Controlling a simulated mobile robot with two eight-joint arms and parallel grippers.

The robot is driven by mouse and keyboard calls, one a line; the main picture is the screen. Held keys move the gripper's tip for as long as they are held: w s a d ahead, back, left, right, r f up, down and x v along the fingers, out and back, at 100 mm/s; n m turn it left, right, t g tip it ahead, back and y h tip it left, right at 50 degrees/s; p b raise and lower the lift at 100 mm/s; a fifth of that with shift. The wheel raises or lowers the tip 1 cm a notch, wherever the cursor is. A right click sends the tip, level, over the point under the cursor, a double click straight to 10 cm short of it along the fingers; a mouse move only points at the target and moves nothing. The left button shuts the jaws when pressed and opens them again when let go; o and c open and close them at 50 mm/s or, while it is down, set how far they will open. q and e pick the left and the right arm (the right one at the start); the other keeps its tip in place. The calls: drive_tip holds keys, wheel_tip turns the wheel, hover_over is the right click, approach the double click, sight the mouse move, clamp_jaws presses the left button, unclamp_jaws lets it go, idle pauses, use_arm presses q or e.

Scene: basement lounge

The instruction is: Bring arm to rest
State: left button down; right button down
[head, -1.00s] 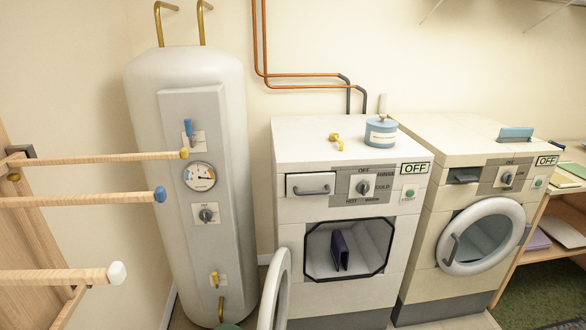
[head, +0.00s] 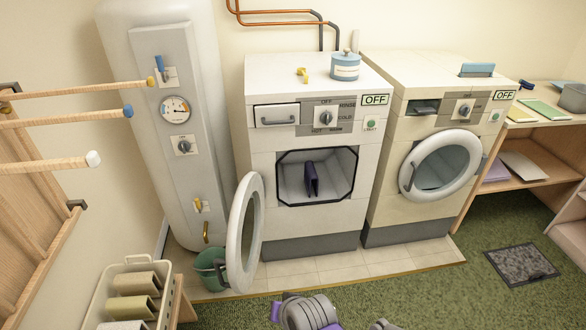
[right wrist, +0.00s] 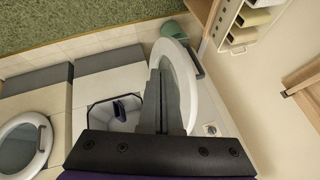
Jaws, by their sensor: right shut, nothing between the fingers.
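My right gripper (right wrist: 162,72) shows in the right wrist view with its two dark fingers together and nothing between them. Beyond it in that view are the open round door (right wrist: 183,75) and the square opening of the left washing machine. Part of my arm shows at the bottom of the head view, but no fingertips are clear there. My left gripper is in neither view.
The left washing machine (head: 262,165) has its door (head: 238,232) swung open and a dark purple item (head: 311,180) inside. The right machine (head: 385,190) is shut. A crate (head: 98,303), green bucket (head: 211,268) and wooden pegs (head: 60,117) stand left. Green carpet (head: 420,290) is clear in front.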

drive_tip(key=s+d+r+h+p, duration=0.1)
drive_tip(key=s+d+r, duration=0.2)
drive_tip(key=d, duration=0.4)
drive_tip(key=s+d+r+h+p, duration=0.1)
drive_tip(key=s+d+r+p, duration=0.1)
drive_tip(key=d, duration=0.5)
drive_tip(key=s+d+r+h+p, duration=0.1)
drive_tip(key=s+d+r+p, duration=0.1)
drive_tip(key=s+d, duration=0.4)
drive_tip(key=shift+s+d+r+n+h, duration=0.2)
drive_tip(key=shift+d+r+n+h, duration=0.15)
drive_tip(key=shift+d+r, duration=0.45)
